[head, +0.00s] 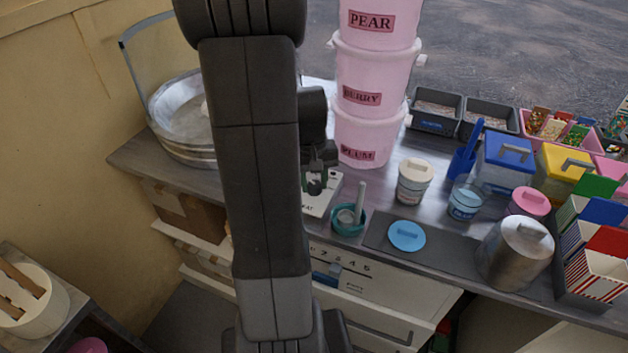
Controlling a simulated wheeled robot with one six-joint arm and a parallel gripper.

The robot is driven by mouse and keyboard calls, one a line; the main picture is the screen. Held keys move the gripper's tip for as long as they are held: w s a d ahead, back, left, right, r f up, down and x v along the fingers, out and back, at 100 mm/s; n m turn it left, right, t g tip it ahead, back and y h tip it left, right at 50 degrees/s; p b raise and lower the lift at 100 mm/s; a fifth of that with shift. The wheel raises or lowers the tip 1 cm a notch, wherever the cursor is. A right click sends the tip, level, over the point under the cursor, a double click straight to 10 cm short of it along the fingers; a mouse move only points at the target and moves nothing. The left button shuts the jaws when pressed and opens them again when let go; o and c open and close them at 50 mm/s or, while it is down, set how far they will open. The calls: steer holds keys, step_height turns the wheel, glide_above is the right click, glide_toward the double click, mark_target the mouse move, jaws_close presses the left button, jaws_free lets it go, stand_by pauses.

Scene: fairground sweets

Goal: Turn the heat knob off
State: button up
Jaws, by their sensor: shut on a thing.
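A white control panel (326,202) lies on the counter just right of my arm, with lettering ending in "AT" partly covered. My gripper (315,184) points down over the panel and is shut at the place of the heat knob. The knob is almost wholly hidden by the fingers and my arm, so its pointer and setting cannot be told.
Stacked pink tubs (370,95) stand close behind my gripper. A teal bowl (347,220) with a scoop stands just right of the panel. A metal floss pan (180,120) is left of my arm. A blue lid (406,236) lies on a grey mat.

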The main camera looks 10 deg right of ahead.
mark_target(311, 185)
steer(key=o, duration=1)
steer(key=shift+r, duration=0.1)
steer(key=r, duration=1.3)
steer(key=shift+a+r, duration=0.35)
steer(key=shift+f, duration=0.1)
steer(key=f, duration=1.3)
steer(key=shift+d+f, duration=0.35)
steer(key=shift+f, duration=0.05)
steer(key=shift+r, duration=0.1)
